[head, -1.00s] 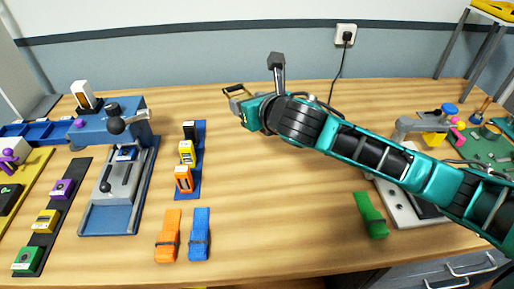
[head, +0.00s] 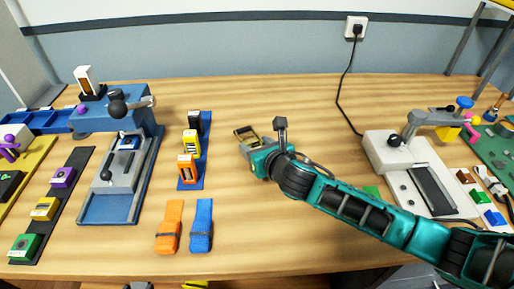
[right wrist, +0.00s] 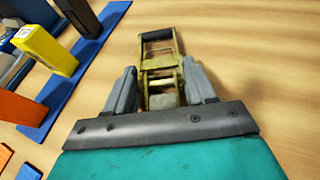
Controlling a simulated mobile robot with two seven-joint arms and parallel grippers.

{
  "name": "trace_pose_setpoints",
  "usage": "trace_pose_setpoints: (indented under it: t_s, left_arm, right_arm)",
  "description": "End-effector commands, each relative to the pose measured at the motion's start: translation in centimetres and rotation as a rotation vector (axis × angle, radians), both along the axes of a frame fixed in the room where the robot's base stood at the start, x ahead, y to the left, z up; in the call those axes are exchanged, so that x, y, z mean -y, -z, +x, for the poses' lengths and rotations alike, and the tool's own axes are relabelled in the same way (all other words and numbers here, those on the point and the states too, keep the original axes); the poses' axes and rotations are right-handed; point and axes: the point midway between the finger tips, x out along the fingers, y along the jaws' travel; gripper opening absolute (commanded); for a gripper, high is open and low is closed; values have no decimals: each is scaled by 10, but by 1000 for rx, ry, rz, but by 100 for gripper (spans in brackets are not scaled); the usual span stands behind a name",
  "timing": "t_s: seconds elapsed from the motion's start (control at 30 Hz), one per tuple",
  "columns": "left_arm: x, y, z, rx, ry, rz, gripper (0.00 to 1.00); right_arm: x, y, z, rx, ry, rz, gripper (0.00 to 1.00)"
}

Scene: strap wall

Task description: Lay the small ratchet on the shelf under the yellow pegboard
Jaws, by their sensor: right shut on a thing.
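The small ratchet (head: 246,133), a brassy frame with a dark handle bar, is in my right gripper (head: 253,145), above the middle of the table in the head view. In the right wrist view the ratchet (right wrist: 161,62) sits between the two grey fingers of my right gripper (right wrist: 162,88), with its dark bar pointing away. I do not see a pegboard or a shelf that I can identify for sure. A yellow board (head: 34,160) lies at the left edge with dark and purple items on it. My left gripper is not in view.
A blue strip (head: 187,184) with several colored blocks stands left of the ratchet. Orange (head: 169,228) and blue (head: 201,226) folded straps lie in front. A grey-white machine (head: 392,150) stands right, a blue press (head: 118,190) left. The table behind the ratchet is clear.

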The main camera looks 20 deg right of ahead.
Motion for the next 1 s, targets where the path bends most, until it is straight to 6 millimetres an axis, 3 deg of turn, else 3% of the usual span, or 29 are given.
trace_pose_setpoints:
  t_s: [0.27, 0.3, 0.53, 0.87, 1.0]
  left_arm:
    - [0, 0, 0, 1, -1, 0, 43]
    - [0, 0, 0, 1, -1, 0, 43]
    - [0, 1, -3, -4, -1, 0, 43]
    - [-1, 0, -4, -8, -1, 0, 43]
    - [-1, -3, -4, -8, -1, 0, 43]
  right_arm:
    - [0, 0, 1, 3, 0, 0, 15]
    - [0, 1, 0, 1, 1, 0, 57]
    - [0, 0, 0, 1, 1, 0, 79]
    - [0, -3, 0, 1, 0, 0, 80]
    - [3, -9, -15, 1, -1, -3, 80]
